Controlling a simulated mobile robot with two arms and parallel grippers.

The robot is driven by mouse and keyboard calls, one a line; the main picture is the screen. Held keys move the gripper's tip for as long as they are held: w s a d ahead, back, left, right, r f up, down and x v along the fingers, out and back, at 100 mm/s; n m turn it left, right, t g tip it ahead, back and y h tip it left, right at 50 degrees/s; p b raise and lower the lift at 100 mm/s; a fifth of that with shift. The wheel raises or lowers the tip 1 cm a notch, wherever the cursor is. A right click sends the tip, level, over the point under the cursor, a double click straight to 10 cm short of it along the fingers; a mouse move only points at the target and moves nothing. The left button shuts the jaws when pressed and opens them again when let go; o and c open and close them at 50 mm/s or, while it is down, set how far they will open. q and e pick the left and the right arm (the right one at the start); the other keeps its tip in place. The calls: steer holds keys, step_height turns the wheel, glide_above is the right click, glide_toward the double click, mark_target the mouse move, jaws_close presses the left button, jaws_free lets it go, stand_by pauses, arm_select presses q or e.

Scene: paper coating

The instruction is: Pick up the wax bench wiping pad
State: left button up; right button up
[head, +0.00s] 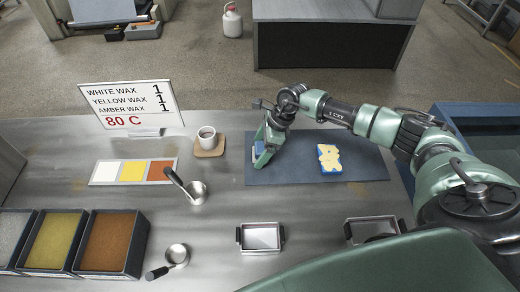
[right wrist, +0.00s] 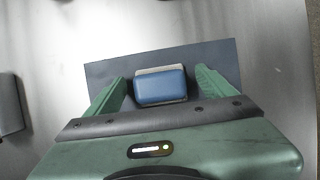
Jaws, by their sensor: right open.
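A blue pad with a pale edge (right wrist: 160,90) lies on the dark mat, between the spread fingers of my right gripper (right wrist: 160,78) in the right wrist view. Gaps show on both sides of it, so the gripper is open and not holding it. In the head view my right gripper (head: 262,155) points down over the left part of the dark blue mat (head: 290,175) and mostly hides this pad. A second pad, blue with yellow patches (head: 329,158), lies farther right on the mat. My left gripper is not in view.
A cup (head: 206,138) on a coaster, a wax colour card (head: 133,171), a ladle (head: 195,191) and a small pan (head: 176,255) lie left of the mat. Metal trays (head: 260,238) stand in front. Wax bins (head: 112,240) fill the left front. A sign (head: 130,108) stands behind.

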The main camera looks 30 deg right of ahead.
mark_target(260, 147)
steer(key=c, duration=1.5)
steer(key=shift+r, duration=0.55)
steer(key=shift+r+b, duration=2.45)
steer(key=shift+r, duration=7.05)
